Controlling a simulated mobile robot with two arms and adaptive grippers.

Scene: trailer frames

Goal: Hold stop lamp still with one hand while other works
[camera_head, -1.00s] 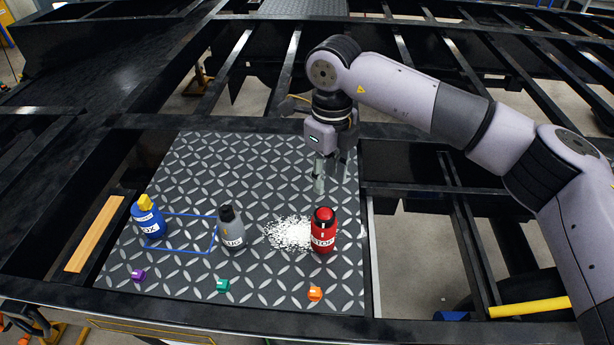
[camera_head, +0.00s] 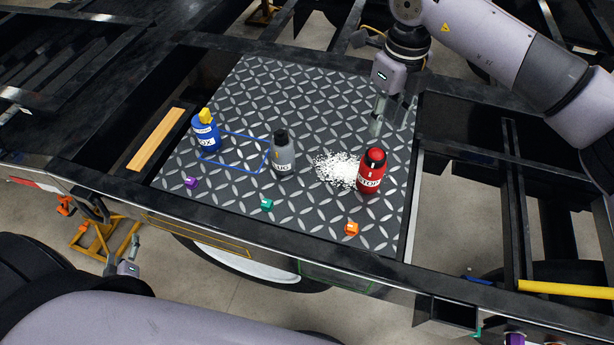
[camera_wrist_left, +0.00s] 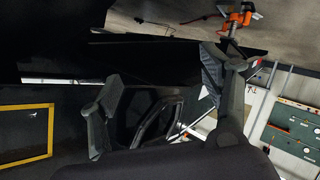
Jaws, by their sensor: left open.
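My left gripper (camera_head: 127,256) is low at the left, in front of the trailer's front edge and far from the lamp. In the left wrist view my left gripper (camera_wrist_left: 163,112) has its fingers wide apart with nothing between them. The lamp does not show in the wrist view.
White granules (camera_head: 335,168) lie left of the lamp. A grey bottle (camera_head: 283,160) and a blue, yellow-capped bottle (camera_head: 206,138) stand near a blue outline (camera_head: 240,135). Purple (camera_head: 191,182), teal (camera_head: 267,204) and orange (camera_head: 351,229) blocks lie along the front. Frame beams and openings surround the panel.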

